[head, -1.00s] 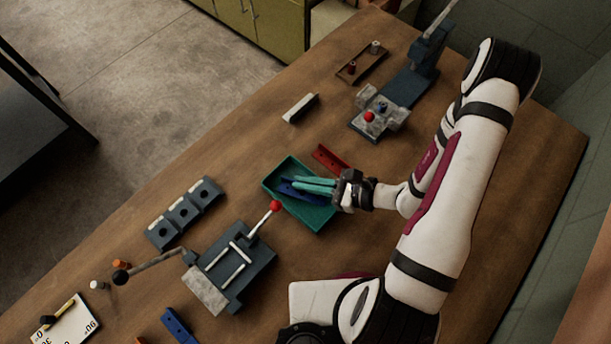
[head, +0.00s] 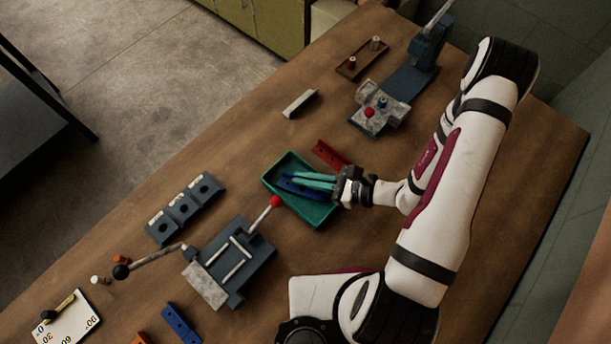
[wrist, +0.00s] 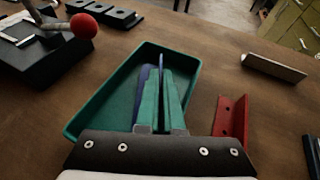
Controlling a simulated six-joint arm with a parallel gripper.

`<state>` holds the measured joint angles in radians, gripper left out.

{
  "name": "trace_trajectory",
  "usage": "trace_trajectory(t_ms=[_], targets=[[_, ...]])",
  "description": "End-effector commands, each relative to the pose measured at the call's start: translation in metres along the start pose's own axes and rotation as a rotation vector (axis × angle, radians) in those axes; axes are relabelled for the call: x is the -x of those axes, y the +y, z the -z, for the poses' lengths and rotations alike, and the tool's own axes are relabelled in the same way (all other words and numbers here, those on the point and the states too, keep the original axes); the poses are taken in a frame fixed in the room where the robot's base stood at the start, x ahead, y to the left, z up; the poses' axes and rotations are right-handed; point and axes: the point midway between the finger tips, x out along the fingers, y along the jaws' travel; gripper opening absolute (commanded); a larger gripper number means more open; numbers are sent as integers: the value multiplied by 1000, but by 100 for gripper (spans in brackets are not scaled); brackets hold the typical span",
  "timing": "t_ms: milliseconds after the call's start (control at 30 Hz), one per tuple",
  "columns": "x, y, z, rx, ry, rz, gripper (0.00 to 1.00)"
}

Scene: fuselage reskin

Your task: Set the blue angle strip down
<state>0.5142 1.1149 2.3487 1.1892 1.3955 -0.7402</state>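The blue angle strip (head: 300,188) is at the green tray (head: 318,217), on its left side in the head view. My gripper (head: 313,180) reaches over the tray from the right with its long green fingers. In the wrist view, the fingers (wrist: 162,92) are close together, with a thin blue edge of the strip (wrist: 161,61) between their tips. More blue shows left of the left finger. My gripper looks shut on the strip. The fingers hide much of the strip, and I cannot tell whether it touches the tray floor.
A red angle strip (head: 331,154) lies just beyond the tray. A bending tool (head: 228,263) with a red-knobbed lever (head: 276,201) stands close by the tray's left side. A pale bar (head: 300,103) lies farther back.

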Motion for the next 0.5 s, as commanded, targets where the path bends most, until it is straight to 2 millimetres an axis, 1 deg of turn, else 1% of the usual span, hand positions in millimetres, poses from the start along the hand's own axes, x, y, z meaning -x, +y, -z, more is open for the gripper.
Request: trace_trajectory(t_ms=[33, 500], targets=[[-5, 0, 12, 10, 22, -9, 0], [-7, 1, 17, 14, 23, -10, 0]])
